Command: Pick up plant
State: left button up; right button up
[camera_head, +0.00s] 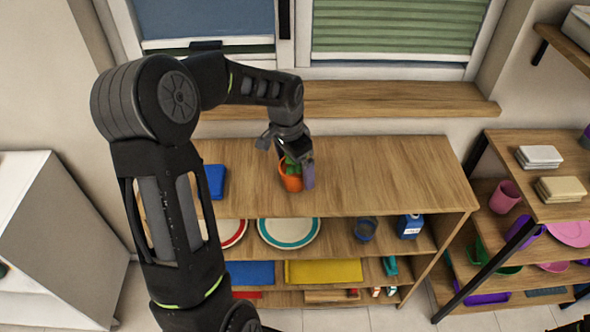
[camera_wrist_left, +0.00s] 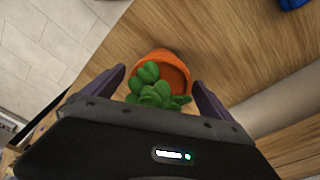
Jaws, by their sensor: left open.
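The plant (camera_head: 292,167) is a small green succulent in an orange pot (camera_head: 291,182), standing on the top board of a wooden shelf unit. A grey-purple upright shape beside the pot on its right is a finger of my left gripper (camera_head: 293,165). My left gripper is above the plant. In the left wrist view the orange pot (camera_wrist_left: 172,66) and the green leaves (camera_wrist_left: 157,90) lie between the two open fingers of the left gripper (camera_wrist_left: 160,82). Both fingers look apart from the pot. My right gripper does not show.
A blue item (camera_head: 214,181) lies left of the plant on the wooden top (camera_head: 380,180); the top right of the plant is clear. Lower shelves hold plates (camera_head: 289,232), a cup (camera_head: 365,229) and a blue carton (camera_head: 410,226). A window sill (camera_head: 380,98) runs behind; another shelf stands right.

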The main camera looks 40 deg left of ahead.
pick_arm(q)
jog(key=c, duration=1.8)
